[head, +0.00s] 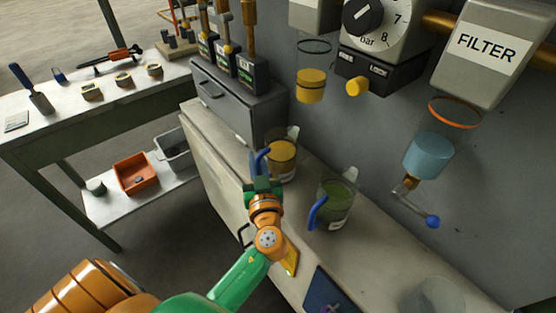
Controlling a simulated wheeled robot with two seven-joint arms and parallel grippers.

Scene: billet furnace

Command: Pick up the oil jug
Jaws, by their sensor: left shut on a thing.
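The oil jug (283,150) is a clear jug with amber liquid and a blue handle on its left side. It stands upright at the back of the pale bench top, by the grey wall; I cannot tell whether its base touches the bench. My left gripper (261,176) is shut on the jug's blue handle, and the green gripper body hides the handle's lower part. A second clear jug (337,197) with green liquid and a blue handle stands on the bench to the right, apart from my gripper. My right gripper is not in view.
A gauge (378,22) and a filter unit (484,50) hang on the wall to the right. A worktable (60,128) with tools and an orange bin (136,173) are at left.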

